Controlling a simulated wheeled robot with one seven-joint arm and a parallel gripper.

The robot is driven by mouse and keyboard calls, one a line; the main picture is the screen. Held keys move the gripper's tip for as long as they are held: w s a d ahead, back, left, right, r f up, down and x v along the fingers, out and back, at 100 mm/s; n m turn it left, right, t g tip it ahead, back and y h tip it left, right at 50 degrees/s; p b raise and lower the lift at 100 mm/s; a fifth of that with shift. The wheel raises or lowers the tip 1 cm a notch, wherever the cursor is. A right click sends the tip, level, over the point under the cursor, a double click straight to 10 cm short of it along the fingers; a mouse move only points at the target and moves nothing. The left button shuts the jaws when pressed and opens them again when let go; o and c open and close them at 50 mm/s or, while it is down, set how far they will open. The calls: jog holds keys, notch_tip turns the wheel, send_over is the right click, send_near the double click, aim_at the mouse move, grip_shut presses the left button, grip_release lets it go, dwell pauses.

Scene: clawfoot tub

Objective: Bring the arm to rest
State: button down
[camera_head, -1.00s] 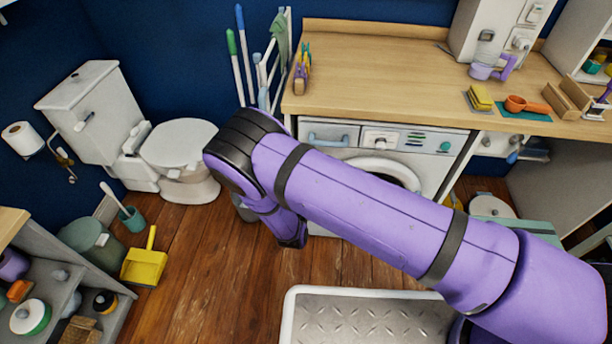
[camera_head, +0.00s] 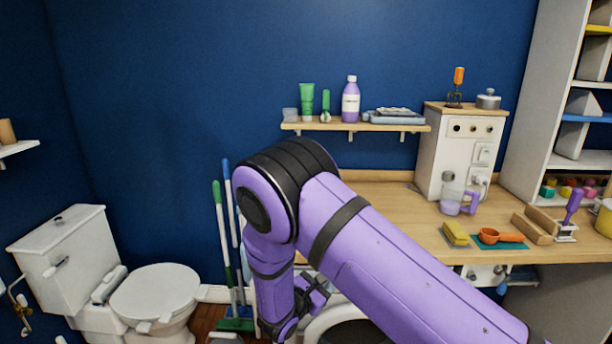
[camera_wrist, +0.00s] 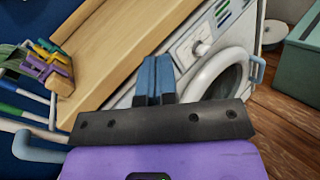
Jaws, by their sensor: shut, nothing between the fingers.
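My purple arm reaches in from the lower right in the head view and bends down at a black elbow. My gripper (camera_wrist: 154,80) shows in the wrist view as two blue fingers side by side, shut with nothing between them. In the head view its end (camera_head: 312,292) is low, in front of the washing machine and partly hidden by my arm. In the wrist view the fingers overlap the picture of the counter's front edge and the washer (camera_wrist: 215,70). I cannot tell the exact gap, and no contact is clear.
A wall shelf (camera_head: 350,126) with bottles is above. A toilet (camera_head: 155,295) and upright brooms (camera_head: 217,235) stand to the left. The blue wall between is bare.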

jog(key=s+d+r+m+g+y, duration=0.1)
jog(key=s+d+r+m+g, duration=0.3)
jog(key=d+r, duration=0.35)
jog(key=s+d+r+m+g, duration=0.35)
jog(key=d+r+m, duration=0.3)
jog(key=r, duration=0.25)
jog(key=s+d+r+m+g+y, duration=0.15)
jog(key=d+r+m+g, duration=0.25)
jog(key=d+r, duration=0.4)
jog(key=s+d+r+m+t+y, duration=0.1)
jog(key=s+r+m+y, duration=0.3)
jog(key=s, duration=0.8)
jog(key=s+d+r+m+t+y, duration=0.2)
jog(key=s+r+m+y, duration=0.2)
jog(key=s+r, duration=0.5)
jog(key=shift+s+d+m, duration=0.35)
jog(key=shift+s+m, duration=0.7)
jog(key=shift+s, duration=1.1)
jog(key=shift+y, duration=0.25)
